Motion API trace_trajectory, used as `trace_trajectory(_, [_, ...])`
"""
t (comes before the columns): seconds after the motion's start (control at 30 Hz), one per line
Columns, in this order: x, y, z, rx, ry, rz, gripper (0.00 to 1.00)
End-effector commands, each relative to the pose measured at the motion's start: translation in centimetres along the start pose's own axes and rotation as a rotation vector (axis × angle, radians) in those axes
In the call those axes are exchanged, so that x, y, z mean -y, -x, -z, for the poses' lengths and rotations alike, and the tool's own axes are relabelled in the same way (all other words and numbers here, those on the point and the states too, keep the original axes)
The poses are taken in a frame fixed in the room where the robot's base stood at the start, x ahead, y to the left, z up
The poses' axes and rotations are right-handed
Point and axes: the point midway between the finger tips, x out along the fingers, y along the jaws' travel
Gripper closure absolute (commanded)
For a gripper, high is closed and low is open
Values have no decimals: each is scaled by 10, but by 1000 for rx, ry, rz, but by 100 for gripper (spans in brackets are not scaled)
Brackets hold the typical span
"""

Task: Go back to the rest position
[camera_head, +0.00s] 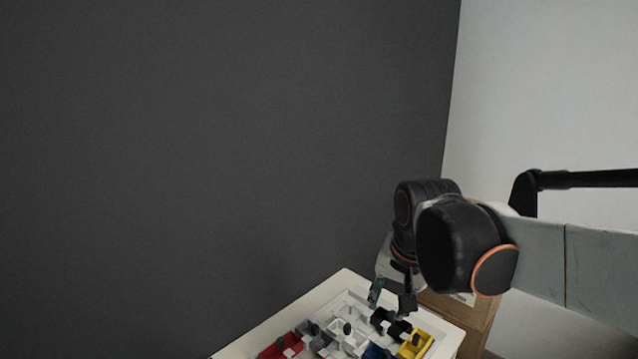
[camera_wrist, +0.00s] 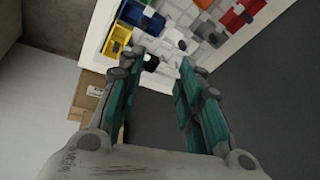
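My gripper (camera_head: 391,298) hangs over the far right part of a white table (camera_head: 335,286), at the end of my arm. In the wrist view my gripper (camera_wrist: 168,66) has its two teal-lined fingers spread apart, with grey floor or wall showing between them. I see nothing held between the fingers. A small dark shape (camera_wrist: 152,65) lies near the left fingertip; I cannot tell what it is.
Small bins stand on the table: red (camera_head: 276,349), yellow (camera_head: 416,344), black (camera_head: 384,317) and others, with small dark items among them. A brown carton (camera_head: 478,318) stands beside the table at right. A dark wall (camera_head: 200,150) rises behind; the space above the table's left is clear.

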Motion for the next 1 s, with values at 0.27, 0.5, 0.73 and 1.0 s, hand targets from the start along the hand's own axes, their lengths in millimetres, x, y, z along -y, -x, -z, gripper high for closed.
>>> trace_trajectory(0.27, [-62, 20, -51, -113, 189, 31, 67])
trace_trajectory(0.5, [-105, 18, -93, -211, 343, 32, 67])
trace_trajectory(0.73, [-124, 12, -113, -265, 428, 23, 67])
trace_trajectory(1.0, [-126, 12, -116, -274, 442, 22, 67])
